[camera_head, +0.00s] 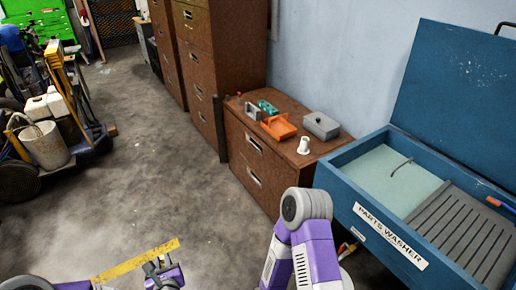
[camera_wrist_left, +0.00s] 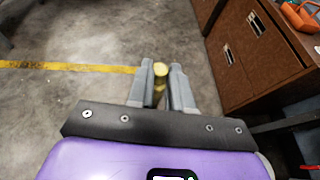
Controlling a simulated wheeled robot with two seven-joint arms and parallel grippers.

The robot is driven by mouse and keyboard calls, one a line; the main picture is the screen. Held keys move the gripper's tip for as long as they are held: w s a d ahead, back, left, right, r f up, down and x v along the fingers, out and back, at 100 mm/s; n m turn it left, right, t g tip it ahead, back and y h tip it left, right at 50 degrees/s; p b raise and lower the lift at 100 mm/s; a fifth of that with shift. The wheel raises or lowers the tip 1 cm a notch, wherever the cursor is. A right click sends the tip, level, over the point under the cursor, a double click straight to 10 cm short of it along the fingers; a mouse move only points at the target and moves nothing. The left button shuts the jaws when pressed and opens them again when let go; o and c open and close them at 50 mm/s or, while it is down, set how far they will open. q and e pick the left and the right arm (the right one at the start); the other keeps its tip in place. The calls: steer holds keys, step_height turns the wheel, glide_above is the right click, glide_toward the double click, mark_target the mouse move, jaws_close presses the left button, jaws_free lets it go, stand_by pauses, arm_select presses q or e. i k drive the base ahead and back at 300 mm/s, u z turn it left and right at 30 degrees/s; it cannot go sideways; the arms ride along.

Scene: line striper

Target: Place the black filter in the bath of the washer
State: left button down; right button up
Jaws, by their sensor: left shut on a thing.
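My left gripper (camera_wrist_left: 160,92) is low over the floor, left of the drawer cabinet. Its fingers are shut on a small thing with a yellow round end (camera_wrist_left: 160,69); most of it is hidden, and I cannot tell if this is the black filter. In the head view my left gripper (camera_head: 163,272) is at the bottom edge, well left of the washer. The blue parts washer (camera_head: 350,205) stands at the right with its lid up. Its bath has a pale green floor (camera_head: 390,180) and a slatted grey rack (camera_head: 465,235). My right gripper is out of view.
A brown drawer cabinet (camera_head: 262,165) beside the washer bears an orange tray (camera_head: 279,127), a grey box (camera_head: 321,125) and a white piece (camera_head: 303,146). My right arm stands before it. A cart with a bucket (camera_head: 45,145) is at left. The middle floor is clear.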

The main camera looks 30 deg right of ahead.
mark_target(382, 190)
steer(key=i, duration=2.6)
steer(key=z, duration=3.65)
